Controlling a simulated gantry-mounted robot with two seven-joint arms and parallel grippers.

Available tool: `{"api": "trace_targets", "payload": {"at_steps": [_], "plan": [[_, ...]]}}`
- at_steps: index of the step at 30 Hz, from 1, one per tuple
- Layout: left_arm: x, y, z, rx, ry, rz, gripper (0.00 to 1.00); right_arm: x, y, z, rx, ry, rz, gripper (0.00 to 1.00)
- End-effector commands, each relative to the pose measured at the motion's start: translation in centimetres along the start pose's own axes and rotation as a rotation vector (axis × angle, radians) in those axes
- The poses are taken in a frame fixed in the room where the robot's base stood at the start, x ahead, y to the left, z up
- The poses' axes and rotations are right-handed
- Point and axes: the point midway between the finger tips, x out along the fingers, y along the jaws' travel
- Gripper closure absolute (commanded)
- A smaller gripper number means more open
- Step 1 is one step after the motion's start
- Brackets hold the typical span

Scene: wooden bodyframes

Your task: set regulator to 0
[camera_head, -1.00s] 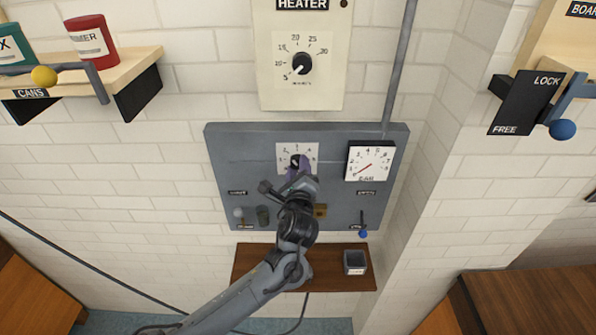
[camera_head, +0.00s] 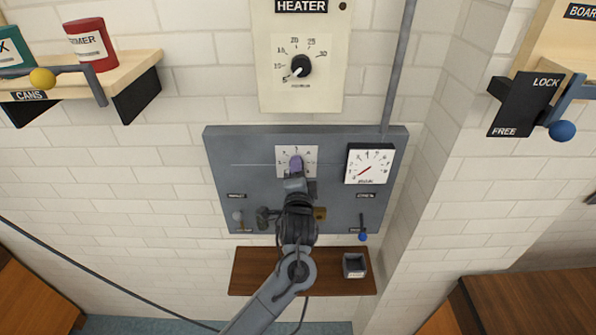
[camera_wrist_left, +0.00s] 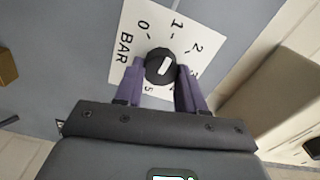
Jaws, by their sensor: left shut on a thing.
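The regulator is a black round knob (camera_wrist_left: 160,65) with a short white mark, on a white dial plate (camera_wrist_left: 122,45) marked from 0 to 5 and BAR. The white mark leans toward the 1–2 side of the scale in the left wrist view. In the head view the plate (camera_head: 311,153) is on the grey panel (camera_head: 235,150), with the knob hidden. My left gripper (camera_wrist_left: 161,72) has its purple fingers on both sides of the knob, shut on it. It shows in the head view (camera_head: 296,164). My right gripper is not in view.
A white gauge (camera_head: 370,164) sits right of the dial, its red needle pointing lower left. A wooden shelf (camera_head: 255,272) with a small grey box (camera_head: 354,265) is below. A heater panel (camera_head: 275,95) is above.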

Motion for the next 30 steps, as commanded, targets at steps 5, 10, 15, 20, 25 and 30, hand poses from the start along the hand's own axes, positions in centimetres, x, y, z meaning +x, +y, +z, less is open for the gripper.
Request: {"api": "trace_targets", "payload": {"at_steps": [5,10,15,20,25,30], "plan": [[-0.05,-0.04,-0.07,-0.171,0.0,0.001,0.91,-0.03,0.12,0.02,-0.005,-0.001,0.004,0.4],[-0.05,-0.13,-0.08,-0.332,0.001,0.001,0.91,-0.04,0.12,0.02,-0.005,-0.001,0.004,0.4],[-0.05,-0.15,-0.04,-0.489,0.0,0.001,0.91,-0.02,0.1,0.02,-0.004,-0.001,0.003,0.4],[-0.03,-0.21,0.03,-0.622,-0.001,0.001,0.91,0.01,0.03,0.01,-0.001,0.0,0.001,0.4],[-0.04,-0.25,0.02,-0.733,0.001,0.001,0.91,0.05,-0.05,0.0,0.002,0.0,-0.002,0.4],[-0.02,-0.32,0.1,-0.81,0.0,0.0,0.91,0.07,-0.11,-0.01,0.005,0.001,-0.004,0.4]]}}
